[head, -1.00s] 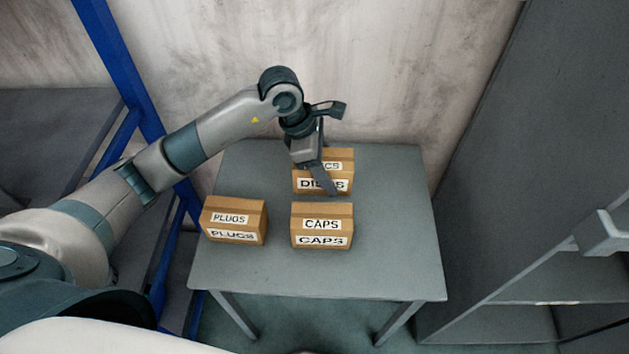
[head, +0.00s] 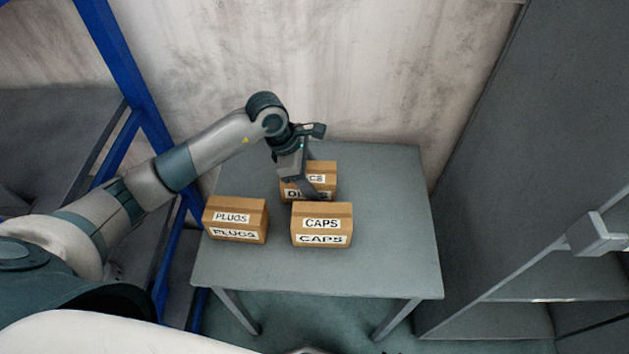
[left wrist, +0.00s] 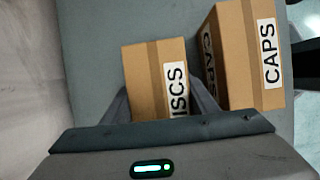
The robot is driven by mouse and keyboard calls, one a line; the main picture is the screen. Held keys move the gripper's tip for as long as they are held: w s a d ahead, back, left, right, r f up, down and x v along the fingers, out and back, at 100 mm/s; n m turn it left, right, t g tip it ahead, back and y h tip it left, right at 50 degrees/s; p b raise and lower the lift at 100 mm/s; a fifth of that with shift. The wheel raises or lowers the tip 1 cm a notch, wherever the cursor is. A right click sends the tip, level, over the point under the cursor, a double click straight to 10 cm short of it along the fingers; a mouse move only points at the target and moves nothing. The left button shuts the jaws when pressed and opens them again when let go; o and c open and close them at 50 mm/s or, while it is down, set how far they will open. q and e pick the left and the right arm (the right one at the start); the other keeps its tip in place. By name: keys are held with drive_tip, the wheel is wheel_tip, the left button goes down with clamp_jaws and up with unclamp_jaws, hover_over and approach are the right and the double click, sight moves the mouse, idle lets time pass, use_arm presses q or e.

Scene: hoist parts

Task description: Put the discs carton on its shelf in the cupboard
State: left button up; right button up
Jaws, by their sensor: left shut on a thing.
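The discs carton (head: 322,170), a brown box with white labels, is at the back of the grey table (head: 390,220), behind the caps carton. My left gripper (head: 305,190) is shut on the discs carton from above and covers part of its labels. In the left wrist view the discs carton (left wrist: 150,80) sits between the two fingers. Whether its base touches the table is hard to tell. The cupboard (head: 500,170) stands at the right, with a shelf (head: 540,288) low in view. My right gripper is not in view.
The caps carton (head: 322,224) stands close in front of the discs carton, and also shows beside it in the left wrist view (left wrist: 240,60). The plugs carton (head: 235,219) stands to the left. A blue frame (head: 130,90) rises at the left. The table's right side is clear.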

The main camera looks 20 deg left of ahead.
use_arm(q)
drive_tip(key=shift+f, duration=0.25)
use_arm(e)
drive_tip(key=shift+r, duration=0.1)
use_arm(q)
drive_tip(key=shift+f, duration=0.15)
drive_tip(key=o, duration=1.4)
drive_tip(key=shift+c, duration=0.2)
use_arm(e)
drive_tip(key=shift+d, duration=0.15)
use_arm(q)
drive_tip(key=shift+a+r, duration=0.15)
drive_tip(key=shift+r, duration=0.25)
drive_tip(key=b+v, duration=0.2)
drive_tip(key=v, duration=0.8)
drive_tip(key=shift+r, duration=0.15)
drive_tip(key=shift+s+a+r+b, duration=0.15)
drive_tip(key=shift+a+r+b, duration=0.15)
drive_tip(key=shift+r, duration=0.25)
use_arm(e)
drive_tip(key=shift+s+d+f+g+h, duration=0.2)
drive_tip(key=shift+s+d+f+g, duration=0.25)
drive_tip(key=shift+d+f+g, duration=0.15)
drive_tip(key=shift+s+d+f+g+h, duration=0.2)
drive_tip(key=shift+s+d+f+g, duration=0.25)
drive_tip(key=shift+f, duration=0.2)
